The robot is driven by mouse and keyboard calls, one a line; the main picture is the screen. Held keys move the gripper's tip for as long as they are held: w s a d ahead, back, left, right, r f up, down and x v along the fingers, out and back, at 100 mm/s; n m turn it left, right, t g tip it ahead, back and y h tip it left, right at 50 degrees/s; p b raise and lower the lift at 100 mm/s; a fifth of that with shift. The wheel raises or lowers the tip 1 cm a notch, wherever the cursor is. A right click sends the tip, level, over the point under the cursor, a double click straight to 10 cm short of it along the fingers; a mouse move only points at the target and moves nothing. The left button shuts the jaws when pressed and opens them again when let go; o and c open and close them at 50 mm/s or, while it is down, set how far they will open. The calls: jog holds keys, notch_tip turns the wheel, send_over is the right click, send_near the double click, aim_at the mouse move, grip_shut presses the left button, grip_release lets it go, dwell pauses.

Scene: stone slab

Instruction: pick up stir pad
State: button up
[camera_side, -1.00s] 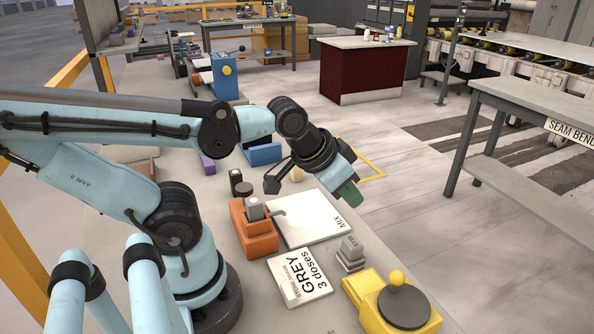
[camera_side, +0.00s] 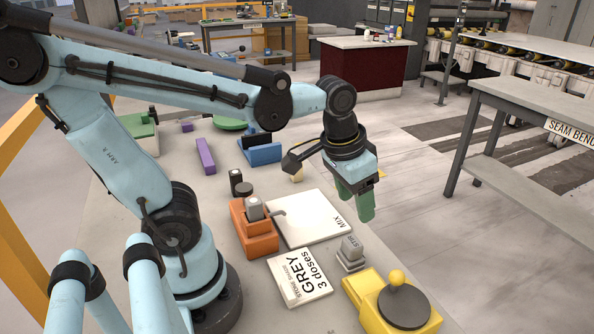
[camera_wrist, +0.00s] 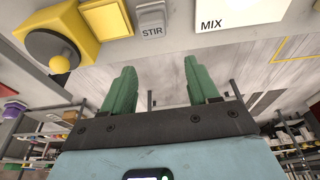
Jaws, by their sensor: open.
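The stir pad (camera_side: 350,252) is a small grey block labelled STIR, standing on the slab between the white MIX plate and the yellow device. It also shows at the top of the wrist view (camera_wrist: 150,20), beyond the fingertips. My gripper (camera_side: 360,215) has green fingers that point down. In the side view it appears above and beyond the stir pad, near the slab's far edge. In the wrist view the fingers are spread apart with nothing between them.
The white MIX plate (camera_side: 308,222) lies left of the stir pad. A yellow device (camera_side: 362,290) with a dark round disc and a yellow knob stands close on its right. A GREY 3 doses card (camera_side: 300,278) and an orange holder (camera_side: 252,235) are nearby. Open floor lies beyond the edge.

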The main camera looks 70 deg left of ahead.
aim_at(353, 241)
jog(key=g, duration=0.2)
jog(key=d, duration=0.1)
jog(key=shift+w+f+g, duration=0.3)
jog(key=shift+g, duration=0.1)
jog(key=shift+f, duration=0.2)
jog(key=shift+s+a+f, duration=0.1)
jog(key=shift+f, duration=5.85)
jog(key=c, duration=0.8)
jog(key=shift+o, duration=0.2)
jog(key=shift+r, duration=0.2)
